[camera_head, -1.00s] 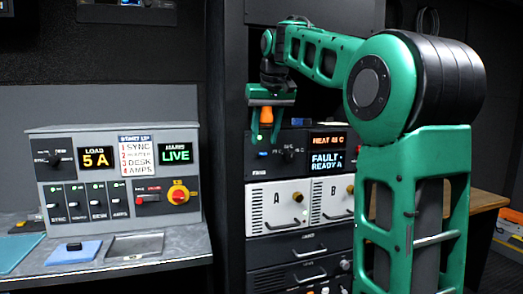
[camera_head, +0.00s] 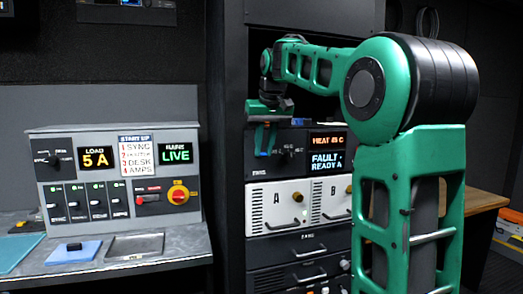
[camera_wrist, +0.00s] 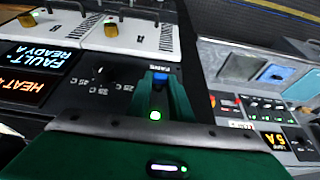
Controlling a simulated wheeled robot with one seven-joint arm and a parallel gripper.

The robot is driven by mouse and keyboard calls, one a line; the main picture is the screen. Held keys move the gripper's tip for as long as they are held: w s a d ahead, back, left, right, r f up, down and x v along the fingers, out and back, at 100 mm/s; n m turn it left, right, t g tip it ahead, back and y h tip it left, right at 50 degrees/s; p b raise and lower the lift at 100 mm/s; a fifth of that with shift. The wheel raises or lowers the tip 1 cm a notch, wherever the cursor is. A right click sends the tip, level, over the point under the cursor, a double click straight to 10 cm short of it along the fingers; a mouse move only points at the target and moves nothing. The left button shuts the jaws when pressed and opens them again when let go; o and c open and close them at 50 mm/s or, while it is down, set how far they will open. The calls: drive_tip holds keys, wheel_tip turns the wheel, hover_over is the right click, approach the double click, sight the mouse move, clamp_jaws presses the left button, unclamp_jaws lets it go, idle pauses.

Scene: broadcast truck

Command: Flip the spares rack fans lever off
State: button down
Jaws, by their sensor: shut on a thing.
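The black rack panel (camera_head: 302,155) carries a knob and lit displays reading "HEAT 45 C" and "FAULT READY A". In the wrist view, a "FANS" label (camera_wrist: 158,67) is on this panel, with the small blue-tipped fans lever (camera_wrist: 160,78) right beside it. My gripper (camera_wrist: 160,85) has its green fingers shut on this lever. In the head view, my gripper (camera_head: 264,148) reaches down in front of the panel's left part. The lever's body is mostly hidden by the fingers, and I cannot tell which way it is set.
Below the panel are white modules marked A (camera_head: 277,199) and B (camera_head: 331,199) with yellow-brown knobs, then black drawers with handles. At left, a grey console (camera_head: 115,178) with switches and a red rotary knob stands on a desk. My arm hides the rack's right side.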

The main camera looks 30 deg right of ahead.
drive_tip(key=shift+s+a+f+t+h, duration=0.2)
drive_tip(key=shift+s+f+t, duration=0.15)
drive_tip(key=shift+t, duration=0.45)
drive_tip(key=shift+s+a+f+t+h, duration=0.1)
drive_tip(key=shift+s+f+t+h, duration=0.15)
drive_tip(key=shift+t, duration=0.55)
drive_tip(key=shift+s+f+t+h, duration=0.1)
drive_tip(key=shift+f+t+h, duration=0.25)
drive_tip(key=shift+f+t, duration=0.5)
drive_tip(key=shift+s+f+t+h, duration=0.1)
drive_tip(key=shift+f+t+h, duration=0.25)
drive_tip(key=shift+t, duration=0.9)
drive_tip(key=shift+f, duration=0.15)
drive_tip(key=c, duration=1.6)
unclamp_jaws()
drive_tip(key=v, duration=1)
drive_tip(key=shift+s, duration=0.25)
